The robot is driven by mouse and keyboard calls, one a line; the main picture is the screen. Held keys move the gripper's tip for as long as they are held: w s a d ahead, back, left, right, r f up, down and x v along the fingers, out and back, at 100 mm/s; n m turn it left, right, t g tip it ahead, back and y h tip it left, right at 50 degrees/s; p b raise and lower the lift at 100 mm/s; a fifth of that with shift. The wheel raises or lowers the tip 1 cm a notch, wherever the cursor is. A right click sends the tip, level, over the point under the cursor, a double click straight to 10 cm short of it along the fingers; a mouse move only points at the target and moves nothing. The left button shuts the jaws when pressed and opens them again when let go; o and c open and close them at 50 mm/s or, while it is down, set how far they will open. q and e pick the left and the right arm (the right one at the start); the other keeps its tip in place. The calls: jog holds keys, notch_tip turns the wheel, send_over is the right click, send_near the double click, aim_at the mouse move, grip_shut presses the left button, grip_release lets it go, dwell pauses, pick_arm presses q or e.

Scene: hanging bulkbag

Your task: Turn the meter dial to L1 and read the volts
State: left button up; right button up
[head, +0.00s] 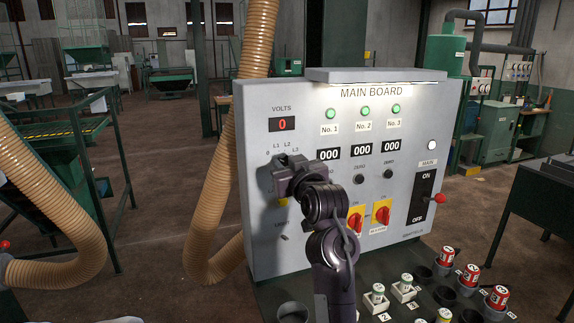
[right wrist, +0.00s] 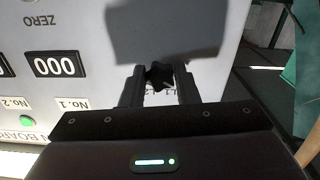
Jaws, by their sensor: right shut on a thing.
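The grey MAIN BOARD panel (head: 335,95) stands in front of me. Its VOLTS display (head: 282,124) shows a red 0. Below it are the dial labels 0, L1, L2 and L3 (head: 287,145). My right gripper (head: 286,164) is at the meter dial and covers most of it in the head view. In the right wrist view the dark dial knob (right wrist: 158,76) sits between the two fingers, which are shut on it. The labels by the knob are partly hidden there, and I cannot tell which mark it points to. My left gripper is not in view.
Three green lamps (head: 365,111) and several 000 counters (head: 360,150) are on the board. Red-on-yellow switches (head: 381,213) and the MAIN switch with a red handle (head: 438,199) sit lower right. Red fuses (head: 447,256) stand on the shelf below. A ribbed hose (head: 240,120) hangs left.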

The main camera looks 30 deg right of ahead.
jog(key=shift+m, duration=0.3)
jog(key=m, duration=0.3)
jog(key=shift+m+b, duration=0.35)
jog(key=shift+m, duration=1.65)
jog(key=o, duration=1)
